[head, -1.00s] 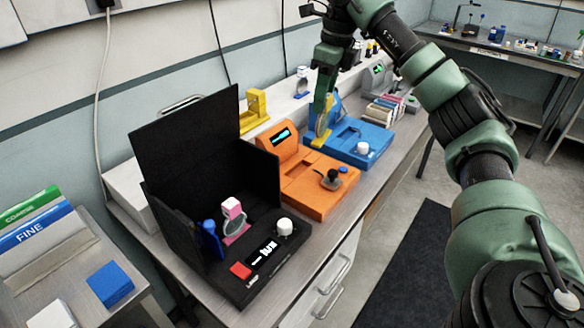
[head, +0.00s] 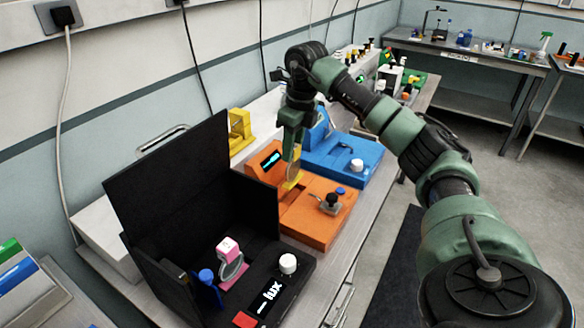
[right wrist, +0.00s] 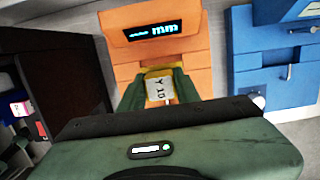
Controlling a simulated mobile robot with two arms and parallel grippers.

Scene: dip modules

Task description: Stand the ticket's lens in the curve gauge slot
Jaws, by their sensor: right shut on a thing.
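My right gripper (head: 291,172) is shut on a lens with a yellow holder (head: 291,183), over the orange device (head: 318,222). In the right wrist view the fingers (right wrist: 159,88) grip the holder (right wrist: 158,86), whose pale label reads "Y 10". The lens glass is mostly hidden. The orange device also shows in the right wrist view (right wrist: 182,58), with "mm" on its display. I cannot tell whether the lens touches its slot, and no ticket can be made out. My left gripper is not in view.
A black booth (head: 160,190) with a "lux" display stands left of the orange device. It holds a pink-topped lens (head: 231,262). A blue device (head: 345,165) stands close behind on the right. A yellow stand (head: 240,130) is at the wall.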

